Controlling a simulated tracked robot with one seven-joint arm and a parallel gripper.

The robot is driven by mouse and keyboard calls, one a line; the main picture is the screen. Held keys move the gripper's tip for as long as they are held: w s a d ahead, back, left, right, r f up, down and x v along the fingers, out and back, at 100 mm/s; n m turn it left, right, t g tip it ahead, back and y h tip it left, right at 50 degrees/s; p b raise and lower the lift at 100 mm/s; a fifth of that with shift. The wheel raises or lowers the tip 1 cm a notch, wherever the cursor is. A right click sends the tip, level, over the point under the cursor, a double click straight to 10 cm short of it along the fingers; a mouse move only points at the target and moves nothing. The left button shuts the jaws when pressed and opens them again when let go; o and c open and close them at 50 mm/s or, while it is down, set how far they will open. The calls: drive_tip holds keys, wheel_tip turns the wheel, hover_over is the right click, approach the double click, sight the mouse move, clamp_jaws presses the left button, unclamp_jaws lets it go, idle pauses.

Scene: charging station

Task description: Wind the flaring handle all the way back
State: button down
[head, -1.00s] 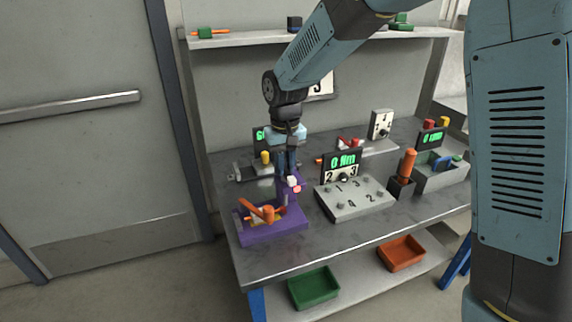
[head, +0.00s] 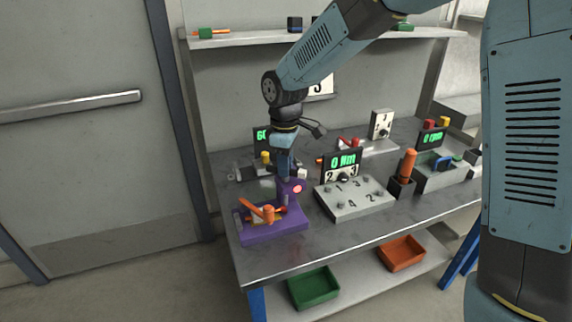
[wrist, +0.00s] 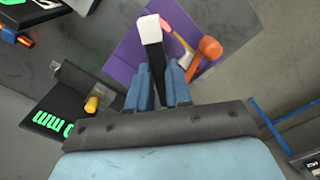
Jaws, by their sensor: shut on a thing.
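The purple flaring station (head: 272,228) stands at the left front of the bench, with an upright purple post and an orange clamp lever (head: 264,211) on its base. My gripper (head: 284,172) is at the top of the post, pointing down. In the wrist view my blue fingers (wrist: 158,92) are closed around a black bar with a white end, which I take as the flaring handle (wrist: 151,32). Its white tip also shows in the head view (head: 302,173), right of the fingers. The purple base (wrist: 126,52) lies beneath it. The handle's pivot is hidden by my fingers.
A grey numbered block (head: 352,200) with a display stands to the right. A black display unit (wrist: 60,112) with a yellow knob (wrist: 92,104) is close beside my gripper in the wrist view. The bench front is clear.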

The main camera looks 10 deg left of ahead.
drive_tip(key=n, duration=0.3)
drive_tip(key=shift+w+d+n, duration=0.2)
drive_tip(key=shift+n, duration=1.6)
drive_tip(key=c, duration=1)
unclamp_jaws()
drive_tip(key=shift+s+a, duration=0.1)
drive_tip(key=shift+a, duration=0.05)
drive_tip(key=shift+c, duration=0.2)
wheel_tip(320, 180, up, 14)
drive_tip(key=shift+f, duration=0.15)
